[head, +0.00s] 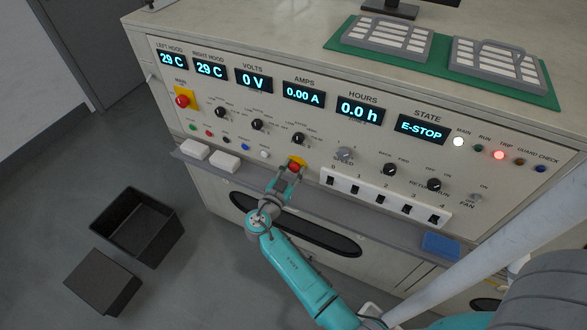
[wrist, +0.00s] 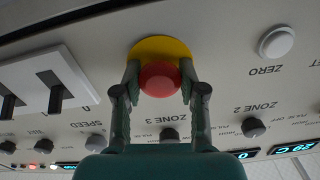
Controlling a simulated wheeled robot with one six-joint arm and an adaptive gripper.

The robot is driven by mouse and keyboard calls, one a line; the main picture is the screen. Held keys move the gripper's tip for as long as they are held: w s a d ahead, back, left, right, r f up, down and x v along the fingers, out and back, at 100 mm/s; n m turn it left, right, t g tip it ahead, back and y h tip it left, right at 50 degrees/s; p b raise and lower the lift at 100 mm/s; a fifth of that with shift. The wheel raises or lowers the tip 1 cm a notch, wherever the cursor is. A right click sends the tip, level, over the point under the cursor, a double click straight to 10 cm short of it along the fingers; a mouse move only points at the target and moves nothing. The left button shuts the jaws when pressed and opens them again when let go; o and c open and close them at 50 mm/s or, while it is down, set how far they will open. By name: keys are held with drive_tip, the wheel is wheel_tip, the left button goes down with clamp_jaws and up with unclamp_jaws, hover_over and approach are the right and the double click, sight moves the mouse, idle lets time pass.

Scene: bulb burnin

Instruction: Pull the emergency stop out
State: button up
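The emergency stop is a red mushroom button on a round yellow plate, low in the middle of the panel (head: 294,163). In the wrist view its red head (wrist: 159,78) lies between my fingertips, with the yellow plate (wrist: 150,47) behind it. My gripper (head: 287,176) is at the panel face, one finger on each side of the red head. In the wrist view, my gripper's fingers (wrist: 160,80) appear to touch its sides. The state display (head: 421,129) reads E-STOP, and the red TRIP lamp (head: 499,155) is lit.
A red knob on a yellow square (head: 183,100) sits at the panel's upper left. Close to my gripper are a speed knob (head: 344,154), a switch strip (head: 385,198) and a grey ledge (head: 325,208). A blue block (head: 440,244) and white blocks (head: 225,161) lie on the ledge.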

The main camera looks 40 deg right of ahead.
clamp_jaws()
drive_tip(key=shift+s+a, duration=0.2)
drive_tip(key=shift+a, duration=0.35)
drive_tip(key=o, duration=1)
unclamp_jaws()
drive_tip(key=shift+c, duration=0.2)
drive_tip(key=shift+a, duration=0.1)
drive_tip(key=v, duration=1.2)
drive_tip(key=shift+f, duration=0.1)
